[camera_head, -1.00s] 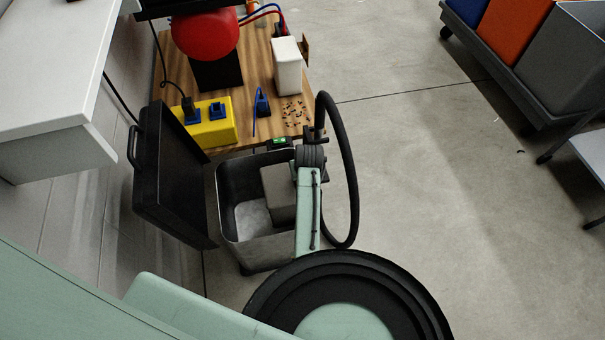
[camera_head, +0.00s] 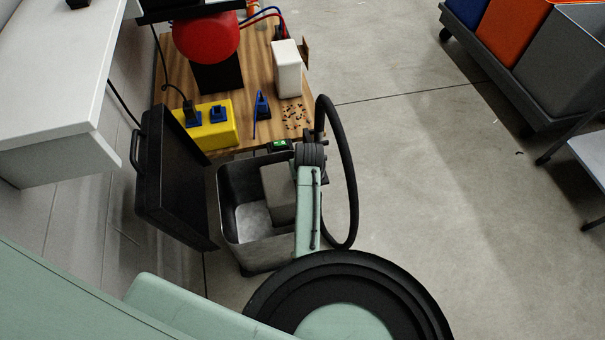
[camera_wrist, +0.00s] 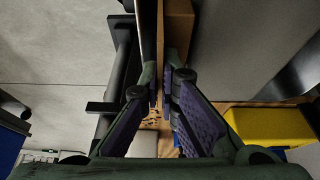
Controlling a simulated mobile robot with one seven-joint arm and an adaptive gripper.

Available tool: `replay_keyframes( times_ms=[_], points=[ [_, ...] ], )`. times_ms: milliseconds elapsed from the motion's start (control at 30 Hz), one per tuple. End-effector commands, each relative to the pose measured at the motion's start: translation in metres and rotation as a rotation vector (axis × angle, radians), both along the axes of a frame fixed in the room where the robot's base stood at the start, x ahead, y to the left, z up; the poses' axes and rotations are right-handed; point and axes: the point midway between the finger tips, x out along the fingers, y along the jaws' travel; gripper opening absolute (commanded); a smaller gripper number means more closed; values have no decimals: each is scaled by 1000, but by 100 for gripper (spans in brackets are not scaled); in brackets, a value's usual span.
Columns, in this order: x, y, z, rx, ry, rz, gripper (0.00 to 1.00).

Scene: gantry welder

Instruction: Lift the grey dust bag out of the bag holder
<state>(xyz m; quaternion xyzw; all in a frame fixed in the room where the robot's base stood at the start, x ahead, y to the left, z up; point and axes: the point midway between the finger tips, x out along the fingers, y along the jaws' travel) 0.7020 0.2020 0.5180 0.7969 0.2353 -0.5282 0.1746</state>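The grey dust bag (camera_head: 279,192) stands inside the open metal bin, against its right side. In the wrist view I take the large grey face (camera_wrist: 222,40) on the right to be the bag, with a brown cardboard collar (camera_wrist: 178,25) along its edge. My gripper (camera_wrist: 161,85) has its two purple-padded fingers on either side of a thin tan plate of that collar, close against it. The dark bracket (camera_wrist: 122,50) left of the plate looks like the bag holder. In the head view my arm's wrist hides the fingers and the holder.
The bin's metal rim (camera_head: 229,212) surrounds the bag, with the black lid (camera_head: 170,185) open on the left. A black hose (camera_head: 349,175) loops on the right. The wooden bench (camera_head: 262,100) with a yellow block (camera_head: 222,133) is behind.

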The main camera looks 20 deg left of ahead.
Motion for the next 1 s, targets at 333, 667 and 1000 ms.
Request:
replay_keyframes(
  times_ms=[333, 667, 1000],
  points=[
    [2, 0, 30, 3, -7, -1, 0],
    [2, 0, 54, 2, -6, -2, 0],
    [1, 1, 80, 3, -5, -1, 0]
  ],
)
